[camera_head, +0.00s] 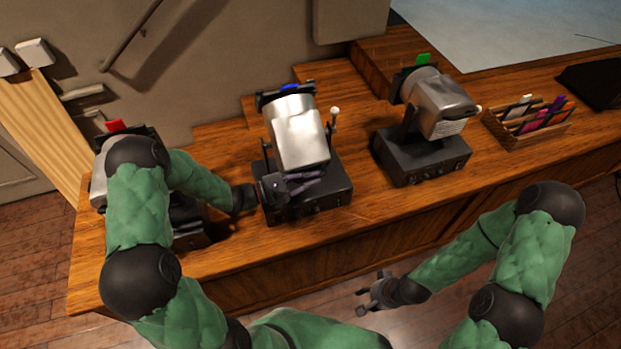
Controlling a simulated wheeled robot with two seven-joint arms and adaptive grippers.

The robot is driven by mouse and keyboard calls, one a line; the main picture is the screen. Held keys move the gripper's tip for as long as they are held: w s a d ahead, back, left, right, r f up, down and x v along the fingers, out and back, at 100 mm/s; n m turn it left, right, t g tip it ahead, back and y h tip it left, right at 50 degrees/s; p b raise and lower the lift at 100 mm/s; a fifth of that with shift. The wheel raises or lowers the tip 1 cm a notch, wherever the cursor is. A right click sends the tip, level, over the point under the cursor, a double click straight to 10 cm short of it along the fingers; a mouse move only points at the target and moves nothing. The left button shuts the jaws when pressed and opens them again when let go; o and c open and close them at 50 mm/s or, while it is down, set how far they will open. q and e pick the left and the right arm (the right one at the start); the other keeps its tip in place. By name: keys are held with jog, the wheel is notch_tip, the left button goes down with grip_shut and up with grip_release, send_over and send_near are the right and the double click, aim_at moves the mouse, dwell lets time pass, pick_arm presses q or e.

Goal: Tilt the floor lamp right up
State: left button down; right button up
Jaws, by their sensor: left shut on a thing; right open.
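Three silver lamps on dark box bases stand in a row on the wooden desk. The right lamp (444,106) has a green tab on top and its silver head leans to the right. The middle lamp (297,132) has a blue tab. The left lamp (98,186) has a red tab and is largely hidden behind my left arm. My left gripper (290,189) is shut on the lower front edge of the middle lamp's head; the exact contact is hard to make out. My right gripper (370,293) is open and empty, in front of the desk, apart from all lamps.
A wooden rack (527,122) with coloured cards stands right of the right lamp, with a black object (592,84) beyond it. A wall with a handrail (130,38) rises behind the left. Bare desk lies between the middle and right bases.

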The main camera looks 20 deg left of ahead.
pick_arm(q)
jog(key=shift+f, duration=0.5)
jog(key=shift+w+a+f+b, duration=0.15)
jog(key=shift+w+f+b, duration=0.05)
jog(key=shift+f+b, duration=0.55)
jog(key=c, duration=1.4)
grip_release()
jog(key=shift+o, duration=0.6)
jog(key=shift+w+a, duration=0.1)
jog(key=shift+r, duration=0.1)
jog(key=v, duration=1.2)
